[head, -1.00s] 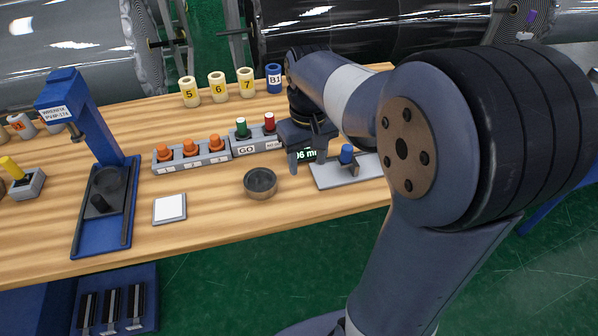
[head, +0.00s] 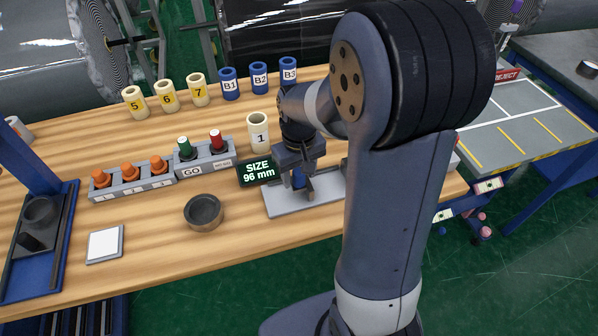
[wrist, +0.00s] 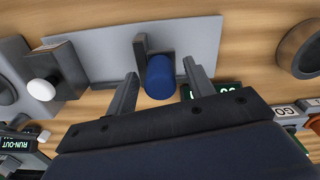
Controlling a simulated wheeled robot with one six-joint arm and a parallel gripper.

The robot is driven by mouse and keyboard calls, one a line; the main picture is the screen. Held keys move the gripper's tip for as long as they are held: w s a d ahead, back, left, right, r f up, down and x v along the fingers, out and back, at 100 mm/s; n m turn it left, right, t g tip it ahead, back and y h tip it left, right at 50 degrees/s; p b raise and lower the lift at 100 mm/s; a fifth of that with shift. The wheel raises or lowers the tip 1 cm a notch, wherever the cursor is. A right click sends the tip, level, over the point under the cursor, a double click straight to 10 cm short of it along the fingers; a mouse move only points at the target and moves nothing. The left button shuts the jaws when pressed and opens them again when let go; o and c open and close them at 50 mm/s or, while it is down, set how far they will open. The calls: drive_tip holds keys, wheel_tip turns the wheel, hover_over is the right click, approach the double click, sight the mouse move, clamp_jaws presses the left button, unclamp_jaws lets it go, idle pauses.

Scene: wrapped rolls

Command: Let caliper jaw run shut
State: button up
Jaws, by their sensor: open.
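The caliper is a pale grey plate (head: 285,206) near the bench's front edge, also in the wrist view (wrist: 100,45). Its blue knob (wrist: 160,77) stands by a dark upright jaw (wrist: 140,50). The display (head: 258,172) beside it reads SIZE 96 mm. My gripper (head: 296,188) is open and low over the plate, largely hiding the knob in the head view. In the wrist view its fingers (wrist: 160,72) are on either side of the knob, with gaps visible at both sides. My arm hides the plate's right part in the head view.
Left of the caliper are a dark round bowl (head: 203,212), the GO block (head: 205,159) with green and red pegs, and a white pad (head: 104,243). A roll marked 1 (head: 258,131) stands behind the display. A white knob on a block (wrist: 42,89) is left in the wrist view.

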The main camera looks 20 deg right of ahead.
clamp_jaws()
idle(0.6)
